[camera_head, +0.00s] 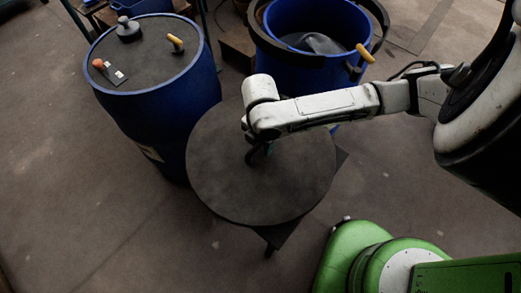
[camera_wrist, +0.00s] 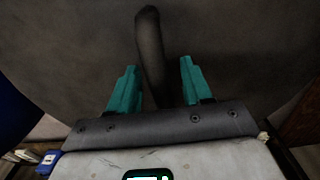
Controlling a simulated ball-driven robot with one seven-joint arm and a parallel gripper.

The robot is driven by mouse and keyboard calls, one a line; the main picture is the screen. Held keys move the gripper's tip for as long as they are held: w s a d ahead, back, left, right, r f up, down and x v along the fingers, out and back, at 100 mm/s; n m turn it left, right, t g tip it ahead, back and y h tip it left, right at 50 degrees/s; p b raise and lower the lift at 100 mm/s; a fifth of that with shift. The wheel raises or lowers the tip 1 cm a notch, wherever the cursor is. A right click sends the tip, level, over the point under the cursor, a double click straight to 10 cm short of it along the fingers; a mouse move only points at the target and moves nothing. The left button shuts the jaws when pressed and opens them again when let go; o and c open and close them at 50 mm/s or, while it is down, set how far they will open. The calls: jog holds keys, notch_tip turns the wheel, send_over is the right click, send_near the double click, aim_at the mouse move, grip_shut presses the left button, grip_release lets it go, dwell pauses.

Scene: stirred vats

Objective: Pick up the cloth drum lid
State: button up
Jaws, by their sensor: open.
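The drum lid (camera_head: 235,190) is a large dark grey disc lying flat on a low dark stand (camera_head: 277,234), in the middle of the head view. My gripper (camera_head: 258,154) points down over the lid, near its centre. In the wrist view the lid's surface (camera_wrist: 240,50) fills most of the background. A dark curved handle (camera_wrist: 149,35) rises from it and runs between the two teal fingers of my gripper (camera_wrist: 158,78). The fingers are apart, with a gap on each side of the handle. The handle's near end is hidden behind my gripper body.
An open blue drum (camera_head: 283,58) with grey material (camera_head: 315,43) inside and a yellow handle (camera_head: 365,54) stands behind the lid. A closed blue drum (camera_head: 165,115) stands close on the left, with small items on top. Bare floor (camera_head: 90,220) lies at front left.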

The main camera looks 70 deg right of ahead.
jog(key=shift+f, duration=0.2)
dwell(0.4)
grip_shut()
dwell(0.3)
dwell(1.0)
